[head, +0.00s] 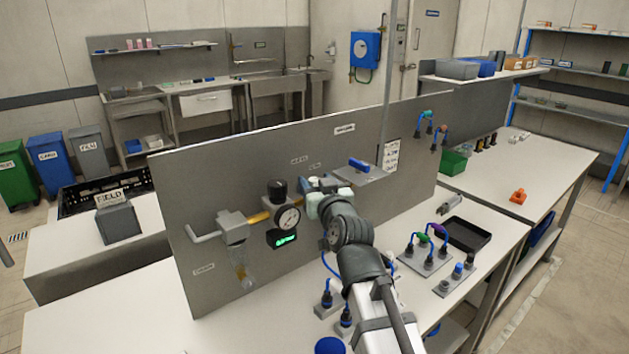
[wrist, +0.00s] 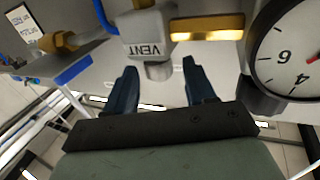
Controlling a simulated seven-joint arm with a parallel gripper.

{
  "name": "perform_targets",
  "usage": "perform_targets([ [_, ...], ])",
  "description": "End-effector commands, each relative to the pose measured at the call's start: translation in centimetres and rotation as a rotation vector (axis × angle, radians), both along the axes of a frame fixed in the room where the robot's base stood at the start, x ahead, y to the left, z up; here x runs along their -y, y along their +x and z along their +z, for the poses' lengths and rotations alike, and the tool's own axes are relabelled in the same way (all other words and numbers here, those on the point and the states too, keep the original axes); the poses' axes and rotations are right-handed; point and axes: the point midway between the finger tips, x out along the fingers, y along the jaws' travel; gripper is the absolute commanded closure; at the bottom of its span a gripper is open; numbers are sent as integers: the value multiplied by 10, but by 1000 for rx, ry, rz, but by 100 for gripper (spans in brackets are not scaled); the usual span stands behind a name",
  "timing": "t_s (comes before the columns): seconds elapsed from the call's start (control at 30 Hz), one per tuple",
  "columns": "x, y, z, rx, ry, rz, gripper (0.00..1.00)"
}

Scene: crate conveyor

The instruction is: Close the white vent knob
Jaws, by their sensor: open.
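My gripper (wrist: 160,68) is open, with one dark finger on each side of this stub and gaps showing on both sides. In the head view my gripper (head: 326,190) is up at the grey panel, right of the gauge, and my arm hides most of the valve. The knob's turn position cannot be told.
A round gauge (head: 288,218) with a green display stands close left of my gripper; in the wrist view the gauge (wrist: 290,50) is at right. A blue handle (head: 359,165) is to the right on the panel (head: 200,180). Blue-cabled plugs (head: 428,258) stand on the bench.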

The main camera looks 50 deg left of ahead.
Motion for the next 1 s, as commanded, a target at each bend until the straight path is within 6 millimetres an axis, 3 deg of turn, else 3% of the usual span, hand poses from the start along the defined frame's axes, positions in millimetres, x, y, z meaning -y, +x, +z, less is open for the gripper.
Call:
perform_targets([
  [0.13,-15,6,0,0,-1,0,45],
  [0.47,-17,7,0,0,0,0,45],
  [1.0,-17,7,0,0,0,0,94],
])
